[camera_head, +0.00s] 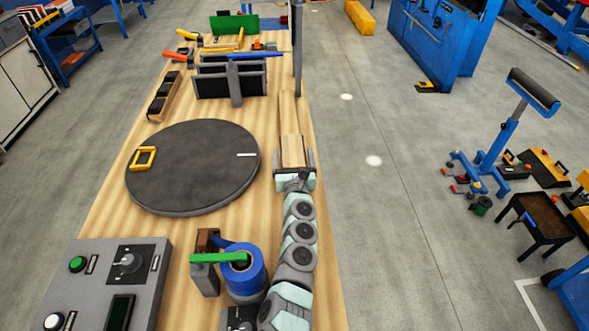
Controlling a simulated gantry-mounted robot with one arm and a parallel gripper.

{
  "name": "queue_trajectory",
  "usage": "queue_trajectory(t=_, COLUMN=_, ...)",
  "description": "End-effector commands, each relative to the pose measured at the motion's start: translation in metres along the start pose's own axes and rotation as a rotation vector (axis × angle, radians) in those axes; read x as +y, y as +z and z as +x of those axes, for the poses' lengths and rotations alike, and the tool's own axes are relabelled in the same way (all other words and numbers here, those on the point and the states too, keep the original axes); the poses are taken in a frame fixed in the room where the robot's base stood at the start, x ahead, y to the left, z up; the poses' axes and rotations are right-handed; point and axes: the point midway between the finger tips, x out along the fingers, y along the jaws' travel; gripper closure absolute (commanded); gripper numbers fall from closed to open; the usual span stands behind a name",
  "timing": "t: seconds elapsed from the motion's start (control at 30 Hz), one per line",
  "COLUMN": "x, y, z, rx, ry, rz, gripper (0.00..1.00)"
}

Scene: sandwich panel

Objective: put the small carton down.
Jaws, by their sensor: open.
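The small carton (292,148) is a light brown box near the right edge of the wooden workbench (282,215). My gripper (293,163) is at the near end of the carton, with its two dark fingers along the carton's left and right sides. The fingers are open. The gaps between fingers and carton are too small to judge. The carton looks level and appears to sit at the bench top, but its underside is hidden. My arm comes from the near edge of the picture and hides the bench below it.
A dark round turntable (195,185) with a yellow frame (143,158) lies left of the carton. A dark rack (230,80) and an upright post (297,45) stand beyond. A blue tape roll (243,272) and a control box (105,285) are nearer. The bench's right edge is close.

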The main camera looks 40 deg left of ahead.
Motion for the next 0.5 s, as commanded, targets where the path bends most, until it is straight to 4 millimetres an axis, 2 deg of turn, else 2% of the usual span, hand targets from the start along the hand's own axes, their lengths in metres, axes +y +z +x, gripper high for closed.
queue_trajectory(t=0.5, x=-0.003, y=0.003, z=-0.057, rx=0.003, ry=-0.008, rz=0.005, gripper=0.15)
